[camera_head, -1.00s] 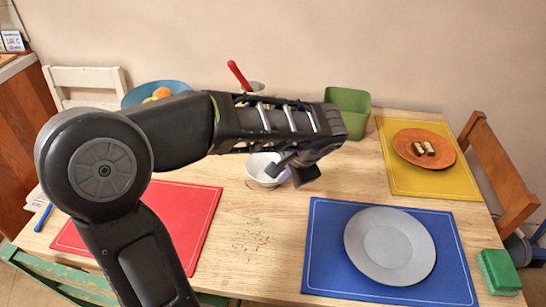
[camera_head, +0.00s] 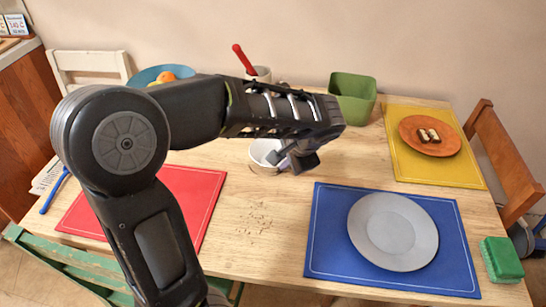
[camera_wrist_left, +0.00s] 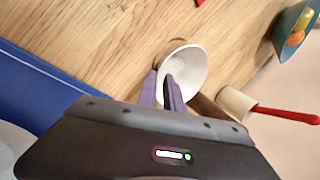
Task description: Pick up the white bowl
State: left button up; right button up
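The white bowl (camera_head: 259,161) stands on the wooden table, left of the blue placemat, partly hidden by my left gripper. It also shows in the left wrist view (camera_wrist_left: 192,66). My left gripper (camera_head: 290,158) is at the bowl's right side in the head view. In the left wrist view its two fingers (camera_wrist_left: 161,76) lie at the bowl's near rim, one over the opening and one just outside, with a narrow gap between them. I cannot tell whether they press on the rim. My right gripper is not in view.
A cup with a red-handled utensil (camera_head: 263,75), a blue fruit bowl (camera_head: 140,78) and a green bin (camera_head: 353,100) stand behind. A grey plate (camera_head: 393,232) lies on the blue placemat (camera_head: 325,235). A brown plate (camera_head: 412,143) and green sponge (camera_head: 501,260) are right.

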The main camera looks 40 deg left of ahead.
pick_arm(q)
jog(key=x, duration=0.5)
jog(key=shift+d, duration=0.1)
dwell(0.4)
grip_shut()
dwell(1.2)
notch_tip(320, 180, up, 10)
jog(key=shift+r+p, duration=0.1)
jog(key=shift+p, duration=0.45)
dwell(0.6)
